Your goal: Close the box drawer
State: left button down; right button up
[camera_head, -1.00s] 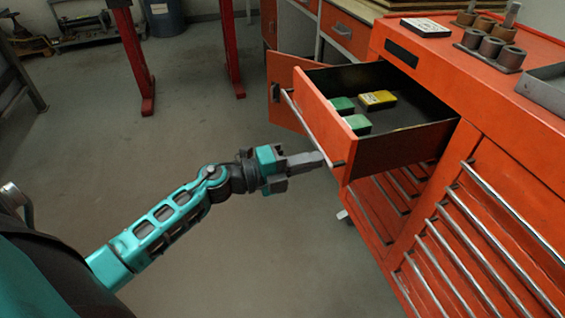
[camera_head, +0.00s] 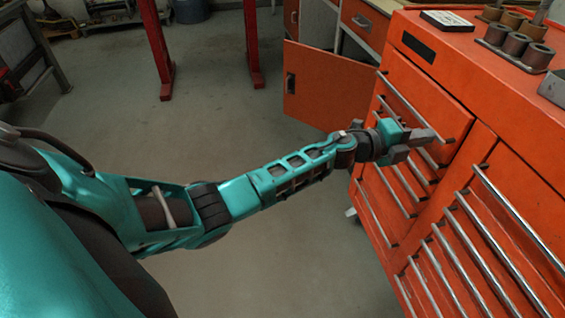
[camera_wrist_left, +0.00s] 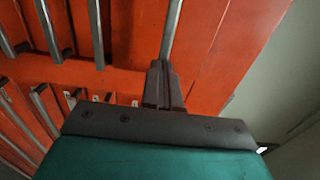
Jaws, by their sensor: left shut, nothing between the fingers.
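The box drawer (camera_head: 428,92) is the top left drawer of the orange tool cabinet, with a long metal bar handle. Its front lies about flush with the cabinet face, and its inside is not visible. My left gripper (camera_head: 434,136) is shut and empty, at the lower right part of the drawer front by the handle's near end. In the left wrist view the shut fingers (camera_wrist_left: 163,78) point at the orange front, in line with the handle bar (camera_wrist_left: 172,30). Whether they touch it I cannot tell. My right gripper is not in view.
Other drawers with metal handles (camera_head: 500,238) fill the cabinet front below and to the right. Metal cups (camera_head: 516,44) and a small box (camera_head: 447,21) stand on the cabinet top. An orange cupboard door (camera_head: 326,84) stands open behind.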

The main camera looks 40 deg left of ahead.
pick_arm(q)
jog(key=shift+r+b+x, duration=0.25)
jog(key=shift+b+x, duration=0.05)
jog(key=shift+x, duration=0.9)
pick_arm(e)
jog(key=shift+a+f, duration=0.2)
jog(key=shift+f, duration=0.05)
pick_arm(q)
jog(key=shift+r, duration=0.1)
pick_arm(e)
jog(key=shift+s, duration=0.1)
